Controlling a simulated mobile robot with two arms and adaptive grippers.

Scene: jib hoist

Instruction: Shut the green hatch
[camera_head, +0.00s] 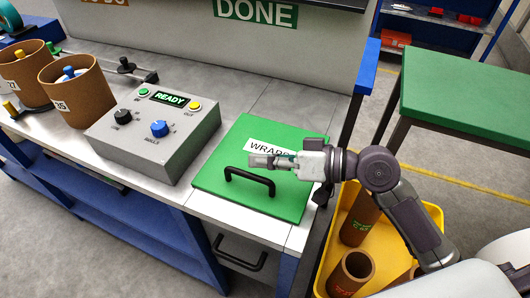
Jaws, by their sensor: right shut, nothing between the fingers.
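The green hatch (224,185) is a square panel with a black bar handle (249,179) near its front edge and a white label partly reading "WRAP". It looks flat on the right end of the white bench top. My right gripper (257,160) comes in from the right and is shut and empty over the hatch. Its fingers cover part of the label, just behind the handle. I cannot tell whether the fingertips touch the hatch. My left gripper is not in view.
A grey control box (155,132) with a lit "READY" display stands left of the hatch. Brown numbered tubs (81,101) stand further left. A yellow bin (338,222) with brown tubes is on the floor at the right, below my arm. A green-topped table (465,98) stands behind it.

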